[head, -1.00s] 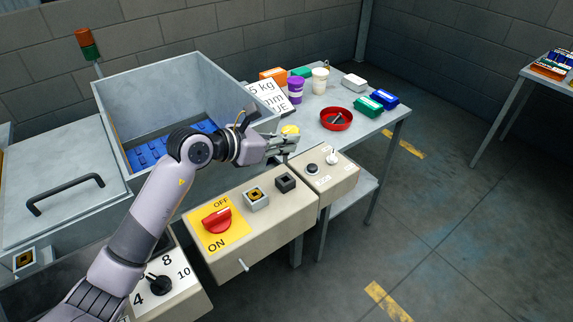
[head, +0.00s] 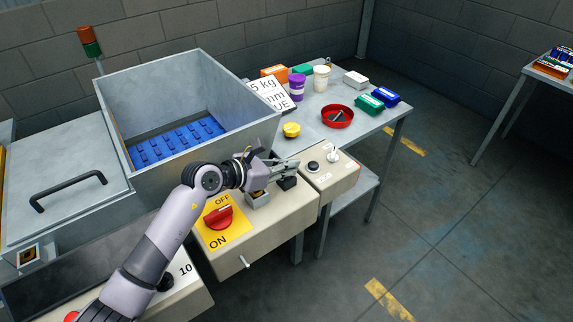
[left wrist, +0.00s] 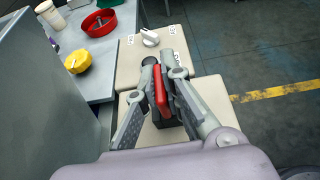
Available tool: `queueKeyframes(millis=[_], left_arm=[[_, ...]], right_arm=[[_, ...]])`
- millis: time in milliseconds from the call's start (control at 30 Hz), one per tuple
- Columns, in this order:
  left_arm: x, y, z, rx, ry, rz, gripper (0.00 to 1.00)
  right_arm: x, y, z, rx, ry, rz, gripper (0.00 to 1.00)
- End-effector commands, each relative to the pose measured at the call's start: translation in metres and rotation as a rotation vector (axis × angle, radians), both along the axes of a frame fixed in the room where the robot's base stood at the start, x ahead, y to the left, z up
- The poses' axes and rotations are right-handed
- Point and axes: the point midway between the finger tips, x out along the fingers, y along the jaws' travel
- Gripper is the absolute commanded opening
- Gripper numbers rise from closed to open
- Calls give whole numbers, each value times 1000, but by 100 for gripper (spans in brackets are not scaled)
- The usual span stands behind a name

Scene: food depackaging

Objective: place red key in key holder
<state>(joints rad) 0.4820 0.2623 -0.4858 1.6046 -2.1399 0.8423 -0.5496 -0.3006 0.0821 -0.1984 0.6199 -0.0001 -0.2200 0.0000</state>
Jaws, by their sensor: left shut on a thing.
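My left gripper (head: 289,168) is shut on the red key, over the beige control box. In the left wrist view the red key (left wrist: 161,92) stands between the fingers (left wrist: 165,70). The black block (head: 287,183), which looks like the key holder, is on the box top right under the fingertips. It shows as a dark shape below the key in the left wrist view. I cannot tell whether the key touches it or is in it. The key is hidden in the head view. My right gripper is not in view.
A red rotary switch (head: 218,217) on a yellow ON/OFF plate and a square socket (head: 257,199) share the box top. A smaller box with a white knob (head: 333,156) adjoins it.

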Motion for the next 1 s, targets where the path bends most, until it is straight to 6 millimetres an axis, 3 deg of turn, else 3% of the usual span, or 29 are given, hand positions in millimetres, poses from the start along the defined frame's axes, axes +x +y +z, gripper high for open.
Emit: queueKeyframes(millis=[333,700,1000], left_arm=[[0,0,-1,1,1,0,28],[0,1,4,0,0,0,28],[-30,44,21,5,-2,1,28]], right_arm=[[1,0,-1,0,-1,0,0],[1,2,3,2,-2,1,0],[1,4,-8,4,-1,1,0]])
